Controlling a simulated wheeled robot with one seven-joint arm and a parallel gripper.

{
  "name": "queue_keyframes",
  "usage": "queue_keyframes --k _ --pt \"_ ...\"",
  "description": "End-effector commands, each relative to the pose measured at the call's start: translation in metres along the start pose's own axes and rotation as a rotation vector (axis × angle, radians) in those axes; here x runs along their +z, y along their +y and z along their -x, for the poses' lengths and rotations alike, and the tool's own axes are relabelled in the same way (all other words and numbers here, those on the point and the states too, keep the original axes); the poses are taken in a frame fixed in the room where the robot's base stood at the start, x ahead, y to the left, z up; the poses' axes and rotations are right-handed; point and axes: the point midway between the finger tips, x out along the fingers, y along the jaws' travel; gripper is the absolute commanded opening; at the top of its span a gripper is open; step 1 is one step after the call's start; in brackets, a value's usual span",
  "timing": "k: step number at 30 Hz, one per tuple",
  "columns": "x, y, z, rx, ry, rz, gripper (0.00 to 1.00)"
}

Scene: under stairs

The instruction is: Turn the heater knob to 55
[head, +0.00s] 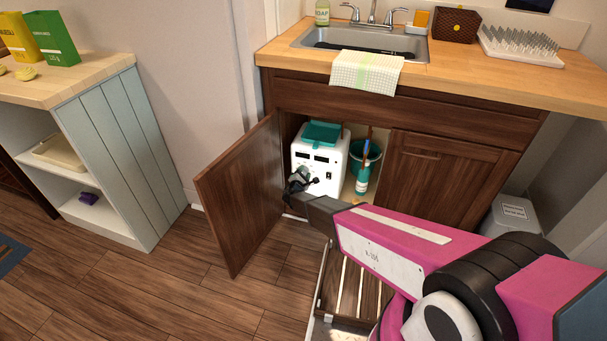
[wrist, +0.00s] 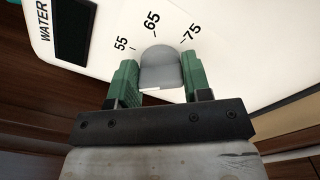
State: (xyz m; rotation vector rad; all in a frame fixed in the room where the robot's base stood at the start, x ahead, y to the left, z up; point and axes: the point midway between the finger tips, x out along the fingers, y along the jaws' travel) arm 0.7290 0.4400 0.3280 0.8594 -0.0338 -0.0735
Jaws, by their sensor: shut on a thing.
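The white heater (head: 330,150) stands inside the open cabinet under the sink. In the wrist view its panel (wrist: 225,60) carries the numbers 55, 65 and 75 in an arc around a grey knob (wrist: 160,72). My gripper (wrist: 156,66) is shut on the knob, with a green finger on each side of it. The 65 is just above the knob, 55 is to the upper left and 75 to the upper right. I cannot tell which number the knob points to. In the head view my gripper (head: 299,182) is at the heater's lower left front and hides the knob.
The open cabinet door (head: 240,195) stands left of my gripper, and the closed door (head: 437,180) is to the right. A teal bucket (head: 374,158) and a bottle (head: 362,182) stand right of the heater. A slatted wooden thing (head: 345,285) lies below my arm.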

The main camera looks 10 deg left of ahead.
Motion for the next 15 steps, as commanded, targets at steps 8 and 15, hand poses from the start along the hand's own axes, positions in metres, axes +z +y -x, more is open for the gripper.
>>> queue_keyframes --k 8,15 --pt "-0.0002 -0.0015 0.0001 0.0 0.0 -0.26 0.21" --pt "-0.0006 -0.0023 0.0001 0.0 0.0 -0.463 0.21"
